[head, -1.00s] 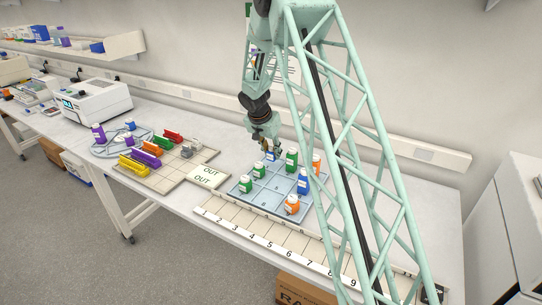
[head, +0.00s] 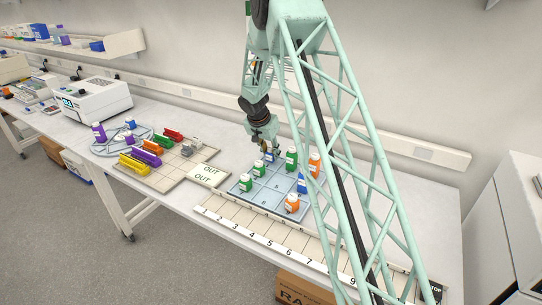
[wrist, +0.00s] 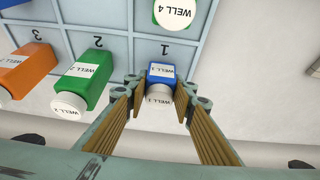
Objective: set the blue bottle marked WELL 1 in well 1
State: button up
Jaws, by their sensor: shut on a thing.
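The blue bottle (wrist: 161,72) with a white cap marked WELL 1 is between the fingers of my gripper (wrist: 160,100), which is shut on it. In the wrist view it is upright beside the tray's number 1, at well 1 (wrist: 166,49). I cannot tell whether its base touches the well floor. In the head view the bottle (head: 270,157) is at the back left of the pale blue tray (head: 262,198), under my gripper (head: 271,151).
A green bottle marked WELL 2 (wrist: 83,77) and an orange bottle (wrist: 28,68) stand to the left in the wrist view. A green bottle marked WELL 4 (wrist: 175,12) is beyond. The numbered strip (head: 262,238) lies in front; the OUT plate (head: 208,176) is left.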

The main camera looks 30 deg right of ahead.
jog(key=shift+f, duration=0.4)
jog(key=shift+f, duration=0.15)
jog(key=o, duration=0.8)
jog(key=shift+o, duration=0.2)
jog(key=shift+r, duration=0.2)
jog(key=v, duration=1.2)
jog(key=shift+f, duration=0.1)
dwell(0.4)
